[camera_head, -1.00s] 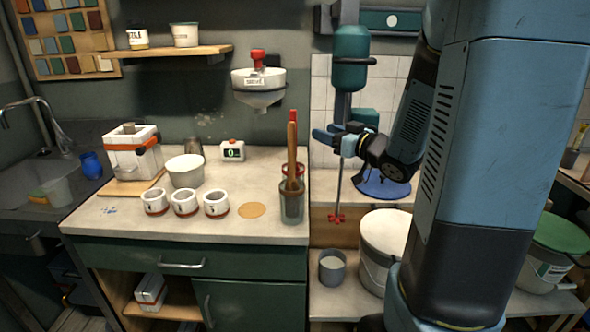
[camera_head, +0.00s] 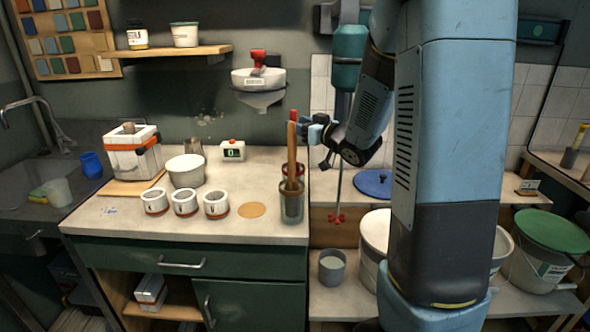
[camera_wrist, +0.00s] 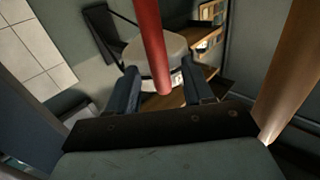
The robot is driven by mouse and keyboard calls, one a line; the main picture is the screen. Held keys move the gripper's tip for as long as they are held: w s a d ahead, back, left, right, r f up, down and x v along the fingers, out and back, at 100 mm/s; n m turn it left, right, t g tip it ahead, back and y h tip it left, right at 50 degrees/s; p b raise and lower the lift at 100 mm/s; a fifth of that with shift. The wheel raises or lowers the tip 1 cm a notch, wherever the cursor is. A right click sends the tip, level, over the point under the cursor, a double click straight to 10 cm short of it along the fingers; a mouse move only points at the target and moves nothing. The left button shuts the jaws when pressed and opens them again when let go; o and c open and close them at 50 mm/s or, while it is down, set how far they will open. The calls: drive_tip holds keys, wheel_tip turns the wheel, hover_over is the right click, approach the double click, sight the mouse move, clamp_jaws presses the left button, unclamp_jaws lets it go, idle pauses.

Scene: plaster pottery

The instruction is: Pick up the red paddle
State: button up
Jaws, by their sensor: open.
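The red paddle (camera_head: 293,116) stands upright on the worktop's right side, among the pots there. In the head view only its red top shows behind a wooden stick; which pot holds it I cannot tell. My gripper (camera_head: 306,130) is just right of the red top at about its height, partly behind the stick. In the wrist view the red paddle (camera_wrist: 152,45) comes down from the upper edge, its end lying between my two open fingers (camera_wrist: 163,92) in the picture. I see no finger closed on it.
The wooden stick (camera_head: 292,150) rises from the front grey pot (camera_head: 291,205), close to my gripper; it also shows at the wrist view's right (camera_wrist: 295,70). A mixer shaft with a red end (camera_head: 337,217) hangs to the right. Three white cups (camera_head: 185,203) stand left.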

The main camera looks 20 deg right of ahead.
drive_tip(key=shift+x, duration=1.5)
clamp_jaws()
